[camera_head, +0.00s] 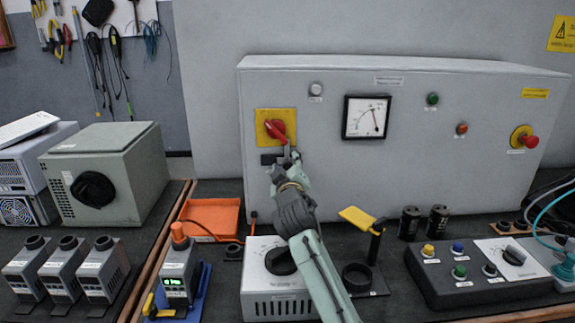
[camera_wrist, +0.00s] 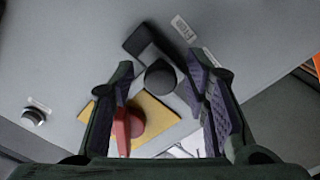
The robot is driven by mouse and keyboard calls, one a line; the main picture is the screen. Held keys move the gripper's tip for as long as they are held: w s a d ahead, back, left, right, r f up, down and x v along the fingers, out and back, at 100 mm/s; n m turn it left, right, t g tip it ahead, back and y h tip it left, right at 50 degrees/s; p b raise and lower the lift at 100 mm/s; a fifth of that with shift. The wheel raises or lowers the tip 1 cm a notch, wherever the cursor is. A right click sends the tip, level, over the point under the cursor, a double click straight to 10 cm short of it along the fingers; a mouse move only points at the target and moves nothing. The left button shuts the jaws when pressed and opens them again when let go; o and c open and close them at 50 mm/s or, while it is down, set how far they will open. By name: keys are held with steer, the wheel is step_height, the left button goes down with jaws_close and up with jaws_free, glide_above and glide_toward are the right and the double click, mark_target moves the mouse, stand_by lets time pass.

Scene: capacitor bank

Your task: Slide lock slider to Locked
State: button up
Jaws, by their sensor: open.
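The lock slider (camera_wrist: 160,75) is a black block with a round knob, seen in the wrist view between my fingers. In the head view its dark body (camera_head: 269,159) shows just below the yellow plate (camera_head: 262,117), partly hidden by my gripper (camera_head: 288,165). My gripper is open, with one finger on each side of the knob in the wrist view; I cannot tell whether either touches it. The red rotary handle (camera_head: 275,130) sits on the yellow plate and also shows near the left finger in the wrist view (camera_wrist: 128,125). A small label (camera_wrist: 184,28) near the slider is unreadable.
The grey cabinet (camera_head: 400,190) also carries a meter (camera_head: 366,117), small lamps and a red emergency button (camera_head: 529,140).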

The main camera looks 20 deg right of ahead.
jaws_close()
stand_by(0.5)
stand_by(0.3)
